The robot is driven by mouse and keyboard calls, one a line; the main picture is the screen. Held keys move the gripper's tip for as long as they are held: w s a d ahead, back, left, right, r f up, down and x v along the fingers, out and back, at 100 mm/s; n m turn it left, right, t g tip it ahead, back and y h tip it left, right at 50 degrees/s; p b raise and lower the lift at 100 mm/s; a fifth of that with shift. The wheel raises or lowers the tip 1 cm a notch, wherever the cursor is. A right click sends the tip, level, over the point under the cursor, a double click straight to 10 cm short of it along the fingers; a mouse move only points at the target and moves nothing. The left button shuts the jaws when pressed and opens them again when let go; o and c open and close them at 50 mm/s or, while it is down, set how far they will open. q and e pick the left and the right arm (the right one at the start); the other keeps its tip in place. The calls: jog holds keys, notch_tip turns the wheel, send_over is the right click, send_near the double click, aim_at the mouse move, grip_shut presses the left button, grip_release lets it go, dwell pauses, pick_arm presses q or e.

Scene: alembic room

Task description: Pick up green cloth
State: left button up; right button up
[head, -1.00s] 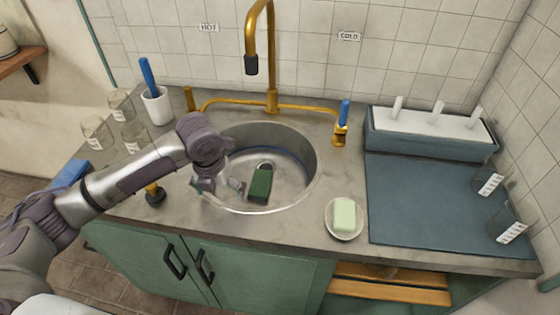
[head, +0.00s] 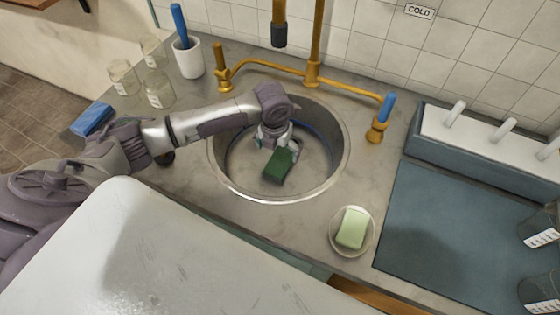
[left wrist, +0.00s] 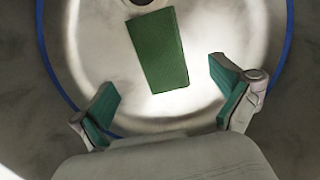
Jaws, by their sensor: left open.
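The green cloth (head: 278,167) is a dark green folded rectangle lying in the round metal sink (head: 235,188). It also shows in the left wrist view (left wrist: 158,50), near the dark drain hole. My left gripper (head: 274,148) is over the sink, above the cloth, and hides part of it in the head view. In the left wrist view its teal-padded fingers (left wrist: 166,100) are spread apart with nothing between them, and the cloth lies ahead of them. My right gripper is not in view.
A gold tap (head: 313,72) rises behind the sink. Right of the sink are a soap dish with pale green soap (head: 353,228) and a blue-grey mat (head: 455,235). Glass beakers (head: 159,90), a white cup (head: 188,60) and a blue sponge-like block (head: 92,119) stand left.

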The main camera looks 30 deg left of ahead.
aim_at(279, 160)
pick_arm(q)
jog(key=shift+f, duration=0.6)
jog(key=f, duration=0.3)
jog(key=shift+w+f+p, duration=0.25)
jog(key=shift+w+p, duration=0.05)
jog(key=shift+w+f, duration=0.1)
jog(key=shift+f, duration=0.4)
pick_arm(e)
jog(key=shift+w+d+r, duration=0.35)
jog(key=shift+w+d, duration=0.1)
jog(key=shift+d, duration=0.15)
